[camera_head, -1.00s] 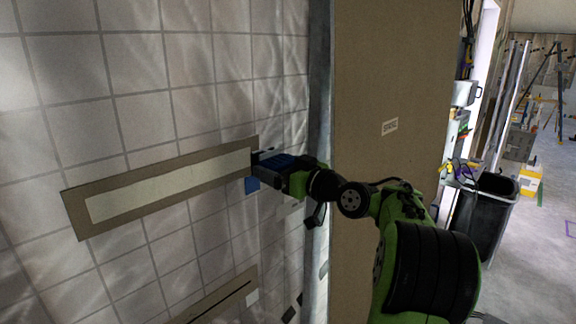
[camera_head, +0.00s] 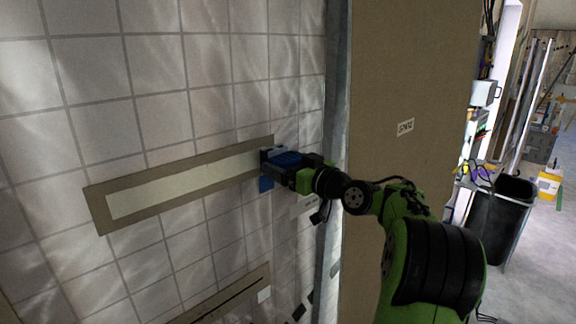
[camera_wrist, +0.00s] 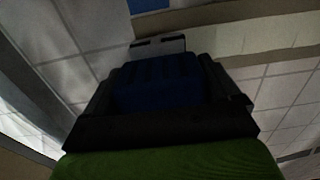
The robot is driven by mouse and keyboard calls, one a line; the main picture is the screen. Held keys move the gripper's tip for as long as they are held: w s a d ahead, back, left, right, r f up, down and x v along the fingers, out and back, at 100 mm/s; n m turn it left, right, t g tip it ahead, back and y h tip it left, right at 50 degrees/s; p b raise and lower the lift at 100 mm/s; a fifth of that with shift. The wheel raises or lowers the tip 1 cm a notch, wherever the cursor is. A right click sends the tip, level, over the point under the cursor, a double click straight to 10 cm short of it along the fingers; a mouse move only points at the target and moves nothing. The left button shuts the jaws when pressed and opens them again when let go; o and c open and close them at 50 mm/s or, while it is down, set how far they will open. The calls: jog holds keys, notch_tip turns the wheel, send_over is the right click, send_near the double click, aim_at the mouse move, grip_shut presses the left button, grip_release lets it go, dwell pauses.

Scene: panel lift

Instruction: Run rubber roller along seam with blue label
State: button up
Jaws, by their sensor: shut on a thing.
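The seam with the blue label (camera_head: 266,184) is the upper one, a long brown board (camera_head: 97,212) with a pale strip (camera_head: 165,190) along it on the tiled wall. The blue label is just below its right end. It also shows at the top edge of the wrist view (camera_wrist: 150,4). My gripper (camera_head: 268,163) is at the right end of the pale strip, shut on a dark blue thing, likely the rubber roller (camera_wrist: 158,85). A pale edge with dark slots shows beyond it in the wrist view. Whether it touches the strip, I cannot tell.
A second board (camera_head: 225,300) with a dark slit and a white label (camera_head: 264,295) is lower on the wall. A metal post (camera_head: 337,120) and a brown panel (camera_head: 405,80) stand right of the wall. A black bin (camera_head: 500,225) is farther right on open floor.

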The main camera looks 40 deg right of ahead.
jog(key=shift+w+a, duration=0.15)
jog(key=shift+w, duration=0.55)
jog(key=shift+a, duration=0.1)
jog(key=shift+s+a+f+b, duration=0.1)
jog(key=shift+s+a+b, duration=0.05)
jog(key=shift+a+b, duration=0.5)
jog(key=shift+s+a+f+b, duration=0.1)
jog(key=shift+s+a+b, duration=0.05)
jog(key=shift+a+b, duration=0.45)
jog(key=shift+s+a+r+b, duration=0.15)
jog(key=shift+a+b, duration=0.5)
jog(key=shift+a, duration=0.55)
jog(key=shift+s+a+r+b, duration=0.1)
jog(key=shift+a+b, duration=0.55)
jog(key=shift+a, duration=0.55)
jog(key=s+a+b, duration=0.1)
jog(key=a+b, duration=0.2)
jog(key=a, duration=0.6)
jog(key=s+a+b, duration=0.1)
jog(key=a+b, duration=0.2)
jog(key=a, duration=0.6)
jog(key=s+a+b, duration=0.2)
jog(key=a+b, duration=0.1)
jog(key=a, duration=0.7)
jog(key=shift+a, duration=0.1)
